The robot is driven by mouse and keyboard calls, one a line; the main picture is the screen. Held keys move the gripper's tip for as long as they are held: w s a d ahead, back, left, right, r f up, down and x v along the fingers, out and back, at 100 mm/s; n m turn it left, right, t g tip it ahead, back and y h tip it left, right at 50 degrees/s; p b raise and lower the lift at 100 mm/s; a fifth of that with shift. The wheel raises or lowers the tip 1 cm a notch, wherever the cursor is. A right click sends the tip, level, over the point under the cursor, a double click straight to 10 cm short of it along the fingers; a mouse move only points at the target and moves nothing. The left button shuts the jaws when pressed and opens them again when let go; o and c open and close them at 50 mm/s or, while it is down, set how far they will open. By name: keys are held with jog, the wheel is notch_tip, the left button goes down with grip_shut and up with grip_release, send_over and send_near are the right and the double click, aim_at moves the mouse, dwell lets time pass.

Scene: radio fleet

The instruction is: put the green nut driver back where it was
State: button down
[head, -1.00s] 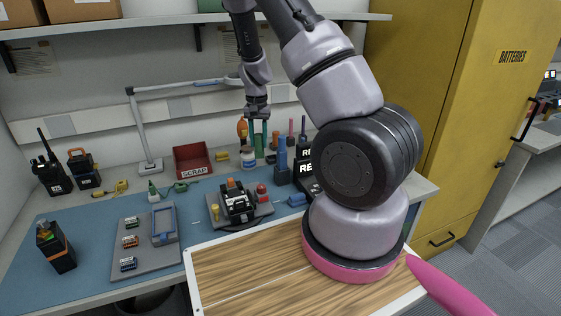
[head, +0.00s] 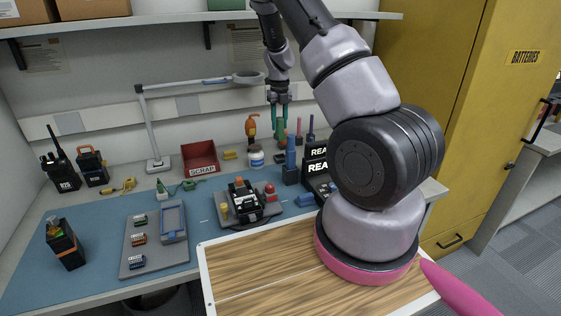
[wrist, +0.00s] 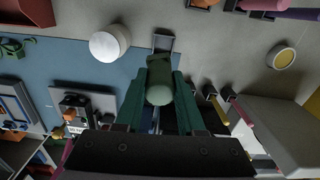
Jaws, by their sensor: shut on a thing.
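The green nut driver (wrist: 158,88) is between the two dark green fingers of my gripper (wrist: 160,100) in the wrist view, its rounded handle end toward the camera. In the head view my gripper (head: 279,125) is over the back of the bench, right of the white bottle (head: 256,157), and is shut on the driver. The driver's lower end is hard to make out. In the wrist view a small grey square holder (wrist: 163,43) lies just beyond the driver's handle; I cannot tell whether the driver touches it.
Orange (head: 251,126), pink (head: 299,126) and purple (head: 311,124) handled tools stand along the back. A blue-handled tool (head: 291,152) stands close in front of my gripper. Black READY-style boxes (head: 318,168) are to its right. A red scrap bin (head: 200,158) is to the left.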

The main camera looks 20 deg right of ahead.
jog(key=m, duration=0.3)
jog(key=shift+w+d, duration=0.35)
jog(key=shift+f+m, duration=0.3)
notch_tip(320, 180, down, 9)
jog(key=shift+f, duration=0.1)
jog(key=c, duration=0.5)
grip_release()
jog(key=shift+f, duration=0.15)
notch_tip(320, 180, up, 12)
jog(key=shift+r, duration=0.2)
